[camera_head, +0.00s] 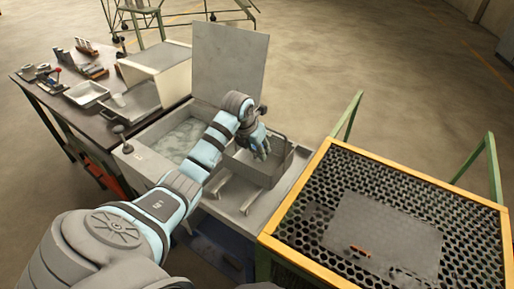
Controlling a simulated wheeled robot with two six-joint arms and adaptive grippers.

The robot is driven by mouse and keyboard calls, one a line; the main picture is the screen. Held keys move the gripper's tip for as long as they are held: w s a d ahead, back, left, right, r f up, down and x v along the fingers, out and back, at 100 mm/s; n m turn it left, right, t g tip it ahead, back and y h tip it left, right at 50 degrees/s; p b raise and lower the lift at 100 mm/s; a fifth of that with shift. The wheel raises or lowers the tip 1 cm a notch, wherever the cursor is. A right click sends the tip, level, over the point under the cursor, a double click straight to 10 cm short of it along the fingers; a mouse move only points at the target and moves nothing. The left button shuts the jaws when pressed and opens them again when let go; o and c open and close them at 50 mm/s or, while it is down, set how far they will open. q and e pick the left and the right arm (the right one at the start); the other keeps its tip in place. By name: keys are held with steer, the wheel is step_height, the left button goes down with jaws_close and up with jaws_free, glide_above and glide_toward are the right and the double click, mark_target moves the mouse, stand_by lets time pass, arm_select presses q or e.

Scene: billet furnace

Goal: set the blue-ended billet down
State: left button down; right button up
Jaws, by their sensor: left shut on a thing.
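My left gripper (259,147) reaches in from the left over the grey basket (284,170) at the right end of the tank unit. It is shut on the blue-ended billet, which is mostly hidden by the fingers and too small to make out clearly. I cannot tell whether the billet touches the basket. My right gripper is not in view.
A water-filled tank (183,137) with a raised lid (229,66) lies left of the basket. A yellow-framed perforated table (340,165) at the right bears a grey plate (395,232) and a small orange-brown piece (360,250). A dark workbench (62,111) holds tools and a tray (86,93).

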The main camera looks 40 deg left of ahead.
arm_select(q)
steer(key=shift+s, duration=0.1)
steer(key=shift+f, duration=0.15)
steer(key=shift+f+b, duration=0.4)
steer(key=c, duration=1.1)
jaws_free()
steer(key=shift+r, duration=0.25)
steer(key=p+v, duration=0.1)
steer(key=v, duration=1.1)
steer(key=shift+d+r, duration=0.1)
steer(key=shift+r, duration=0.3)
